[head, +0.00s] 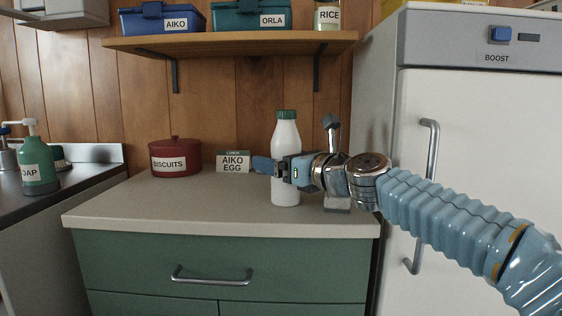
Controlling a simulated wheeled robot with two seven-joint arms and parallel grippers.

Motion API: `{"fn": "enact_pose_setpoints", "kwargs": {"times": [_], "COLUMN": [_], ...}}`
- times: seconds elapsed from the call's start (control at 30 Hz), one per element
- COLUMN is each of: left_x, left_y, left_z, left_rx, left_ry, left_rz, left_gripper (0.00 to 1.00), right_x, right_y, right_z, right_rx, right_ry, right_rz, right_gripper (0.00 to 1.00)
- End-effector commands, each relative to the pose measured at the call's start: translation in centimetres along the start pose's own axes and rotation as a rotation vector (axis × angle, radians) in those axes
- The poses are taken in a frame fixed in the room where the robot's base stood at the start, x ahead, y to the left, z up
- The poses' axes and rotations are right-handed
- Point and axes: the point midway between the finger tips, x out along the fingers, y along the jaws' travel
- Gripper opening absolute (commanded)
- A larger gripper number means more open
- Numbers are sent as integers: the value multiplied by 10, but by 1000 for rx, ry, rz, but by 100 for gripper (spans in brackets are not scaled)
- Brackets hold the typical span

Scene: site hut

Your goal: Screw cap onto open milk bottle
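A white milk bottle (286,187) stands upright on the counter (165,203) near its right end. A green cap (287,114) sits on top of the bottle's neck; I cannot tell how tightly it is seated. My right gripper (272,167) comes in from the right at the bottle's mid-height. Its fingers are around the body and look closed on it, with a blue fingertip showing past the bottle's left side. The gripper hides part of the bottle's middle. My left gripper is not in view.
A small grey stand (337,204) is partly hidden behind my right arm. A shelf (235,44) hangs above. A fridge (470,115) borders the right. The counter's front left is clear.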

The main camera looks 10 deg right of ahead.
Motion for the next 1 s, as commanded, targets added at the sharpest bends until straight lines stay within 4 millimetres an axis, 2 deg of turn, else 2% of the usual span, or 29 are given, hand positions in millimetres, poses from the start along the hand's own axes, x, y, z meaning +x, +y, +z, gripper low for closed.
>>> {"fn": "enact_pose_setpoints", "kwargs": {"times": [0.17,0.23,0.37,0.7,0.83,1.0], "left_x": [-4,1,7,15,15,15], "left_y": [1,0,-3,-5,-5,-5], "left_z": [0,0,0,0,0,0], "left_rx": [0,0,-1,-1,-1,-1], "left_ry": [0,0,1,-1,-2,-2], "left_rz": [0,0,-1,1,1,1], "left_gripper": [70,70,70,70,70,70], "right_x": [0,-6,-29,-99,-113,-120], "right_y": [0,0,-1,0,0,0], "right_z": [5,2,1,3,3,2], "right_rx": [0,-1,-2,-1,-1,1], "right_ry": [0,-1,-2,-2,-1,0], "right_rz": [0,-2,-4,-3,-1,0], "right_gripper": [90,90,90,90,90,90]}}
